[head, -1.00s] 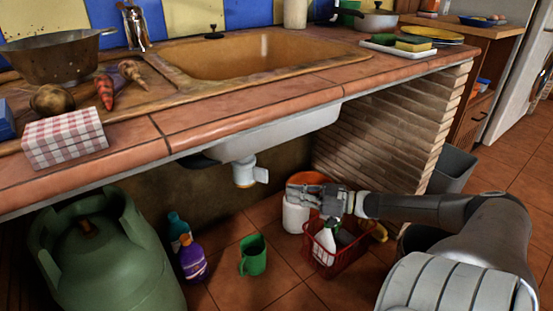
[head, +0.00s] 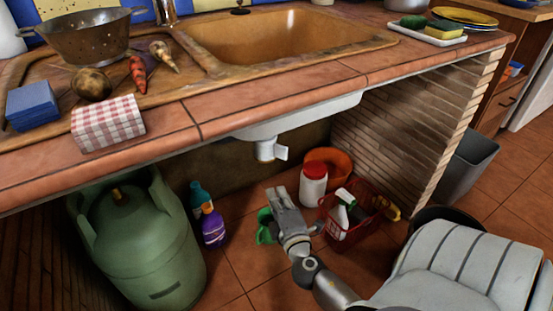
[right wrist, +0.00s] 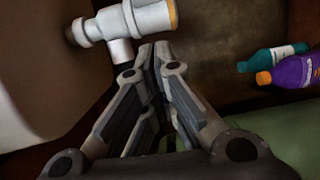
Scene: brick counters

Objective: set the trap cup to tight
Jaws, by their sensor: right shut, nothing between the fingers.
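The trap cup (head: 265,151) is a white fitting hanging under the sink, with a short white side piece on its right. It also shows at the top of the right wrist view (right wrist: 138,22), where a yellowish ring marks one end. I cannot read its setting. My right gripper (head: 277,191) is below the trap in the head view, pointing up towards it, shut and empty. Its fingers (right wrist: 154,50) show close together in the right wrist view, just beneath the trap in the picture; I see no clear contact. My left gripper is not in view.
A green gas cylinder (head: 146,245) stands at left, beside teal (head: 199,194) and purple (head: 213,228) bottles. A green mug (head: 265,228) is partly behind my gripper. A white jar (head: 313,186) and red basket (head: 367,229) stand at right. The counter edge (head: 222,118) overhangs.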

